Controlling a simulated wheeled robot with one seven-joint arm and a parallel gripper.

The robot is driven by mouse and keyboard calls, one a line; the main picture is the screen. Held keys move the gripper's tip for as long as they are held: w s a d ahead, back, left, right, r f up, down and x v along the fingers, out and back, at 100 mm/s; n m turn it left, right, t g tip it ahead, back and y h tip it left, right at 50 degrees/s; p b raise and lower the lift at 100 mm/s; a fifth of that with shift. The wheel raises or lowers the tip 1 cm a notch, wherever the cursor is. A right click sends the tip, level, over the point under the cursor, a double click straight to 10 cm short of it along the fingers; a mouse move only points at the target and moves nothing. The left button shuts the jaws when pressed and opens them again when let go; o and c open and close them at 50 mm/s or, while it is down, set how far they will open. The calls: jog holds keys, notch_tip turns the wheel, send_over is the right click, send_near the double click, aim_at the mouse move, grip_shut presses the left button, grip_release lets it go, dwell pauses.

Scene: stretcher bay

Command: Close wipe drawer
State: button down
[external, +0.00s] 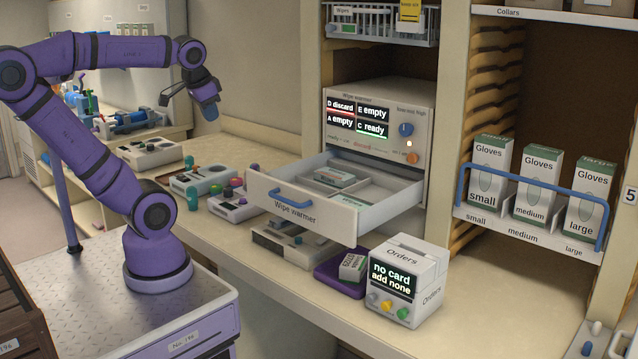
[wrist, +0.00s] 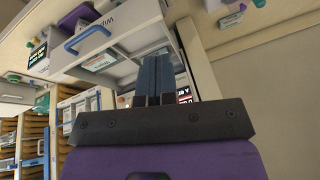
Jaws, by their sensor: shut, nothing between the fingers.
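The wipe warmer drawer (external: 300,215) is pulled out of the wipe warmer (external: 385,110), its front labelled "Wipe warmer" with a blue handle (external: 293,199). A green-and-white packet (external: 335,175) lies in one of its divided compartments. In the wrist view the drawer front (wrist: 112,24) is rotated, with its handle (wrist: 91,36) at upper left and the packet (wrist: 103,59) inside. My gripper (external: 209,113) is raised to the left of the drawer, apart from it. In the wrist view its blue fingers (wrist: 154,58) are together with nothing between them.
An "Orders" box (external: 395,275) and a purple tray (external: 330,272) with a small box stand on the counter in front of the drawer. Several devices (external: 232,203) sit left of and below it. Glove boxes (external: 540,175) stand on the right shelf.

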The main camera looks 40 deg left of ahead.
jog(key=w+d+m+t+y, duration=0.2)
jog(key=w+d+m+y, duration=0.1)
jog(key=d+m, duration=0.55)
jog(key=w+d+m+t+y, duration=0.2)
jog(key=w+d+m+y, duration=0.1)
jog(key=d+m, duration=0.6)
jog(key=s+d+m+t+h, duration=0.5)
jog(key=d+m, duration=0.3)
jog(key=d, duration=0.3)
jog(key=s+d+m+t+h, duration=0.2)
jog(key=s+d+m+t, duration=0.3)
jog(key=s+d+m, duration=0.45)
jog(key=n, duration=0.2)
send_near(351, 235)
jog(key=w, duration=0.7)
jog(key=shift+w+d+r, duration=0.1)
jog(key=shift+w, duration=0.15)
